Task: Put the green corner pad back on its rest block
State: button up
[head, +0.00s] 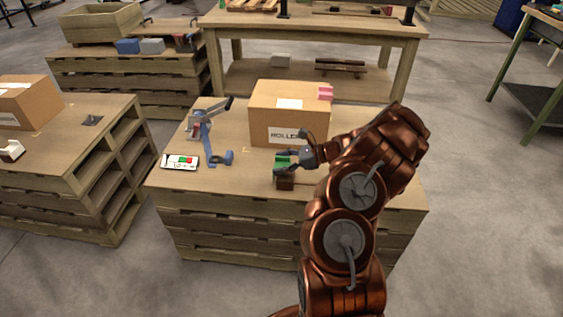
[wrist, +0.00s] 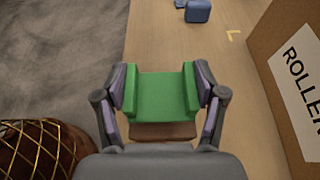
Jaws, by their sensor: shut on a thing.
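The green corner pad (head: 284,161) is between the fingers of my gripper (head: 291,160), above the front middle of the pallet-stack table. In the wrist view the pad (wrist: 165,97) shows a flat middle and two raised sides, with a finger of my gripper (wrist: 164,92) pressed on each side. The brown rest block (head: 285,182) is directly under the pad in the head view. Part of the block (wrist: 160,131) also shows at the pad's near edge in the wrist view. I cannot tell whether pad and block touch.
A cardboard box (head: 285,105) marked ROLLER stands close behind, with a pink-red piece (head: 325,92) at its top right corner. A blue-grey tool (head: 205,128) and a card with coloured patches (head: 181,161) lie to the left. The tabletop's front left is clear.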

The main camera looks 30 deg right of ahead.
jog(key=shift+f+b, duration=0.4)
jog(key=shift+f, duration=0.8)
jog(key=o, duration=1.3)
jog(key=shift+c, duration=0.2)
jog(key=v, duration=1.2)
